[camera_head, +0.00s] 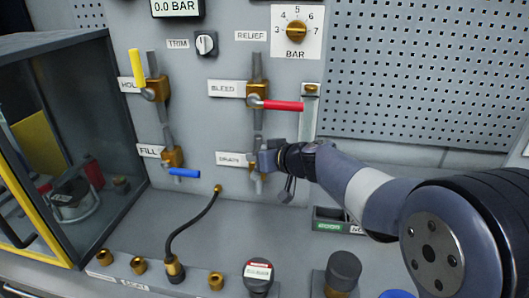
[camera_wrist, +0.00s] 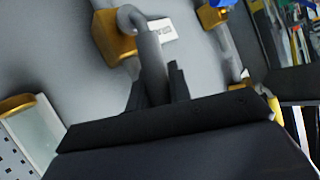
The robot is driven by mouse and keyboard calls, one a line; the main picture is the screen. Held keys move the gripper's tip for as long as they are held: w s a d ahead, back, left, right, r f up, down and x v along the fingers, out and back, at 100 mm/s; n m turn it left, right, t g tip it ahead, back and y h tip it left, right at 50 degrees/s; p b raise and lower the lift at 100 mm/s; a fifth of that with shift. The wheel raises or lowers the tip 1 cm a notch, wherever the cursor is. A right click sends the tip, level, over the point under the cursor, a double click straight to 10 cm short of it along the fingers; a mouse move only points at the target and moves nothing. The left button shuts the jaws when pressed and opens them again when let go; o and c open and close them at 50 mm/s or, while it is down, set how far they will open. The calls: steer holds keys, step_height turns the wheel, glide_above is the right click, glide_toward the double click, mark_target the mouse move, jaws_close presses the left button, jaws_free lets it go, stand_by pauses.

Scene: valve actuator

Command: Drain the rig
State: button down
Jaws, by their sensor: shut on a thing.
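My gripper (camera_head: 264,162) is at the valve beside the DRAIN label (camera_head: 231,159), below the BLEED valve. In the wrist view my gripper (camera_wrist: 152,92) is shut on a grey drain lever (camera_wrist: 152,58). The lever runs up from the jaws to a brass valve body (camera_wrist: 113,38). In the head view my gripper and wrist hide most of this valve, so I cannot tell its lever angle there. The pressure display (camera_head: 176,8) reads 0.0 BAR.
The red BLEED lever (camera_head: 280,105) lies horizontal just above my gripper. The blue FILL lever (camera_head: 184,172) is horizontal; the yellow lever (camera_head: 137,68) stands upright. A hose (camera_head: 190,225) and dark knobs (camera_head: 258,277) rise from the bench below. A glass cabinet (camera_head: 85,130) stands left.

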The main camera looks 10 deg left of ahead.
steer(key=shift+a+r+n+h+p, duration=0.2)
steer(key=shift+a+h+p, duration=0.2)
steer(key=shift+p, duration=0.5)
steer(key=shift+a+r+n+h+p, duration=0.1)
steer(key=shift+a+n+h+p, duration=0.2)
steer(key=shift+p, duration=0.55)
steer(key=shift+a+f+h+p, duration=0.2)
steer(key=shift+h+p, duration=0.2)
steer(key=shift+p, duration=0.2)
steer(key=shift+f+g, duration=0.1)
steer(key=shift+g, duration=0.2)
steer(key=c, duration=1.3)
jaws_free()
steer(key=shift+s, duration=0.1)
steer(key=b+v, duration=0.2)
steer(key=v, duration=0.8)
steer(key=shift+s+d+r, duration=0.15)
steer(key=shift+d+r, duration=0.05)
steer(key=shift+d, duration=0.05)
